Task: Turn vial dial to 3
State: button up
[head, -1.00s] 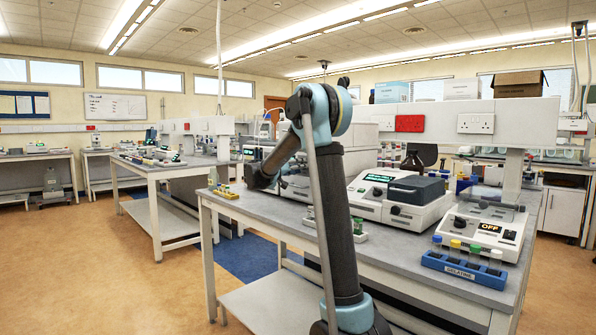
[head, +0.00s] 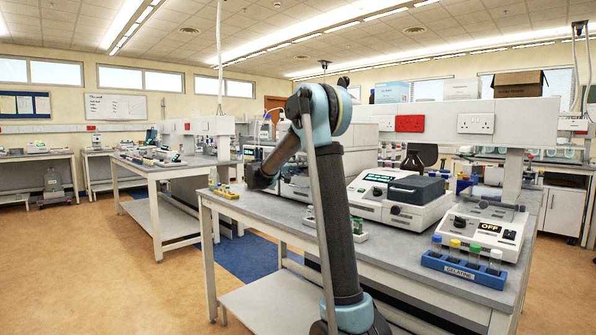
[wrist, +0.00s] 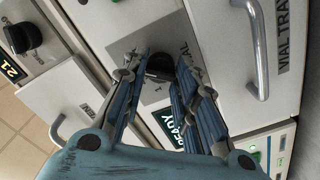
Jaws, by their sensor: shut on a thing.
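In the wrist view the vial dial (wrist: 159,66) is a small black knob on a grey plate (wrist: 128,47) with partly covered lettering. My gripper (wrist: 160,70) has its two blue-grey fingers on either side of the knob and is shut on it. The fingers hide much of the plate and its marks, so I cannot read which number the dial points to. A small display (wrist: 168,127) beside the plate reads READY, partly covered by a finger. In the head view my arm hides the gripper and the dial.
In the wrist view a drawer marked VIAL TRAY (wrist: 284,60) has a metal handle (wrist: 258,50) close by my fingers. Another black knob (wrist: 22,37) and a display reading 21 (wrist: 10,70) are at left. In the head view a blue GELATINE rack (head: 465,269) stands at the bench's right.

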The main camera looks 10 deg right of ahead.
jog(key=shift+w+a+n, duration=0.1)
jog(key=shift+a+n, duration=0.05)
jog(key=shift+n, duration=1.55)
jog(key=o, duration=1)
jog(key=shift+f, duration=0.15)
jog(key=shift+o, duration=0.2)
jog(key=v, duration=1.2)
